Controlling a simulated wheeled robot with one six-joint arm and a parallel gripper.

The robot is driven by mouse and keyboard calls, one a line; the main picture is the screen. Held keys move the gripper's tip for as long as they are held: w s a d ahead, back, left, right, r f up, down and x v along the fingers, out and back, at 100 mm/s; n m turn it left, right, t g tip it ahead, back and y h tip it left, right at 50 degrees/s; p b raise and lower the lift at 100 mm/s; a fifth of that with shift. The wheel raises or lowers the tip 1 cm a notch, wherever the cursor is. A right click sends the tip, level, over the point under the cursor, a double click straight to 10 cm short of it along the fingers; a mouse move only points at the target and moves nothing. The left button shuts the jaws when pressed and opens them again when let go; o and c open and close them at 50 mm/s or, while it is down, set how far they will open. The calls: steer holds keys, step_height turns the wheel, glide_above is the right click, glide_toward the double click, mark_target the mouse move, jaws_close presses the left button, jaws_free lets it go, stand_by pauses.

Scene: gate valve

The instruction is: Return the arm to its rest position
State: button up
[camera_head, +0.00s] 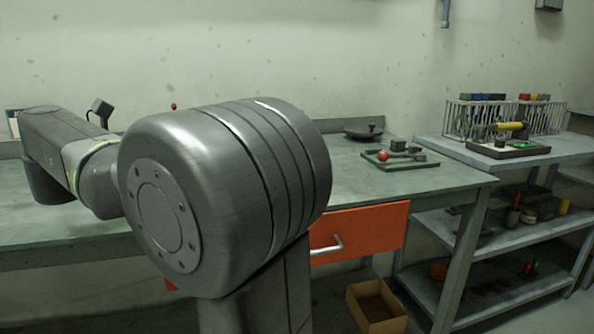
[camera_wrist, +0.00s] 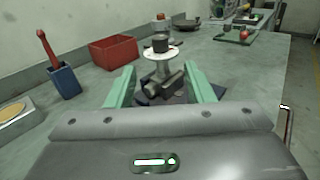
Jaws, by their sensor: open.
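My gripper (camera_wrist: 160,72) is open, its two green fingers spread apart in the wrist view. Beyond and between the fingers in the picture stands a grey metal valve (camera_wrist: 165,84) with a pale round wheel (camera_wrist: 158,52) and a dark knob on top. I see no finger touching the valve; the exact gap is hard to judge. In the head view my arm (camera_head: 225,195) fills the left and middle and hides my gripper and the valve.
A red bin (camera_wrist: 114,52) and a blue cup (camera_wrist: 64,83) with a red-handled tool stand left on the workbench (camera_head: 440,180). A green tray (camera_head: 400,163) lies at its right end. Below are an orange drawer (camera_head: 375,232) and a cardboard box (camera_head: 376,306); shelves (camera_head: 545,150) stand right.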

steer(key=b+x, duration=0.3)
steer(key=x, duration=1)
steer(key=shift+f, duration=0.15)
steer(key=shift+w+d+b, duration=0.2)
steer(key=shift+d+b, duration=0.05)
steer(key=shift+b, duration=0.05)
steer(key=shift+s+n+t+y, duration=0.15)
steer(key=shift+n+t+y, duration=0.35)
steer(key=shift+n+y, duration=0.3)
steer(key=shift+n+t+y, duration=0.45)
steer(key=shift+n+y, duration=0.5)
steer(key=shift+y, duration=0.6)
steer(key=shift+n+t+y, duration=0.45)
steer(key=shift+n+y, duration=0.5)
steer(key=shift+y, duration=0.6)
steer(key=shift+a+n+y, duration=0.1)
steer(key=shift+n+y, duration=0.8)
steer(key=shift+y, duration=0.4)
steer(key=shift+a+f+n+y+p, duration=0.15)
steer(key=shift+a+n+y+p, duration=0.15)
steer(key=shift+n+y+p, duration=0.45)
steer(key=shift+g+y+p, duration=0.3)
steer(key=shift+y+p, duration=0.45)
steer(key=shift+p, duration=0.25)
steer(key=p, duration=0.1)
steer(key=n+p, duration=0.1)
steer(key=p, duration=0.1)
steer(key=shift+w+d+r+y, duration=0.15)
steer(key=shift+w+r+y, duration=0.15)
steer(key=shift+r, duration=0.1)
